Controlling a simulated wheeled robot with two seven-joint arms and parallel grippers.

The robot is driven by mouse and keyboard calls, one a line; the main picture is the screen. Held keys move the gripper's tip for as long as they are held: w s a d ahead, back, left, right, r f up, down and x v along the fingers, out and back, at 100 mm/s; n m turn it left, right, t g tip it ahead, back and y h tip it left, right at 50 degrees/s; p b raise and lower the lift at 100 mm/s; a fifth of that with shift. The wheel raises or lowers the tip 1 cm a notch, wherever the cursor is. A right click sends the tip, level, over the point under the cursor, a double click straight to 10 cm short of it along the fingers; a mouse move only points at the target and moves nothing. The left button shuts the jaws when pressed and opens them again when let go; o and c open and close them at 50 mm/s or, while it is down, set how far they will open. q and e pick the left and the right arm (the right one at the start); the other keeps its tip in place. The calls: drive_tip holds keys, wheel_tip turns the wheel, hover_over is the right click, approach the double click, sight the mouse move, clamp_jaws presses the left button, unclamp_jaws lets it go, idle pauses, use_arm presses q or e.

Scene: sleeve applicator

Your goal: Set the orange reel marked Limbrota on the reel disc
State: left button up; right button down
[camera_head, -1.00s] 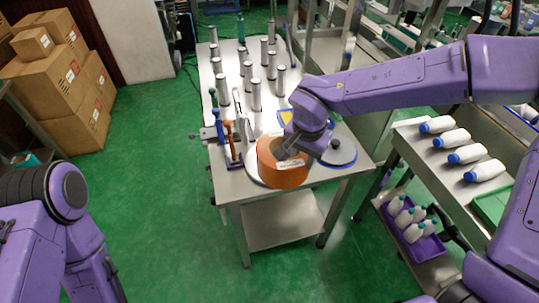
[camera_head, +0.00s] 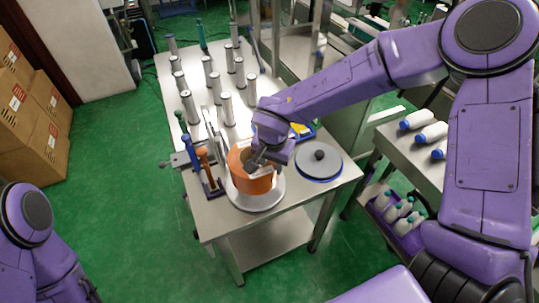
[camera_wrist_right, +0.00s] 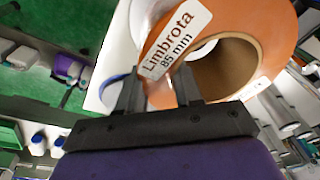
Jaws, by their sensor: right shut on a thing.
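The orange reel (camera_head: 243,178) is a thick ring with a white label reading "Limbrota 85 mm" in the right wrist view (camera_wrist_right: 235,28). My right gripper (camera_head: 256,162) is shut on the reel's wall; its fingers (camera_wrist_right: 158,90) show beside the label. In the head view the reel is over a pale round disc (camera_head: 262,202) at the table's front; whether it touches the disc is hard to tell. The disc shows in front and to the right of it. My left arm is at the lower left, its gripper out of view.
A grey round plate with a dark knob and blue rim (camera_head: 325,168) lies right of the reel. A stand with upright tools (camera_head: 211,187) is close on the left. Several silver cylinders (camera_head: 226,108) stand behind. White bottles (camera_head: 417,119) are on the right bench.

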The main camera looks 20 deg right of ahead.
drive_tip(key=f, duration=0.2)
drive_tip(key=w+f, duration=0.1)
drive_tip(key=f, duration=0.1)
drive_tip(key=shift+f, duration=0.2)
drive_tip(key=shift+s+r, duration=0.15)
drive_tip(key=shift+s, duration=0.05)
drive_tip(key=c, duration=0.8)
unclamp_jaws()
drive_tip(key=shift+f, duration=0.25)
drive_tip(key=shift+o, duration=0.2)
drive_tip(key=shift+s, duration=0.1)
drive_tip(key=r, duration=0.4)
drive_tip(key=s+r, duration=0.1)
drive_tip(key=r, duration=0.7)
drive_tip(key=shift+s+a+r, duration=0.1)
drive_tip(key=shift+s+a, duration=0.15)
drive_tip(key=shift+a, duration=0.05)
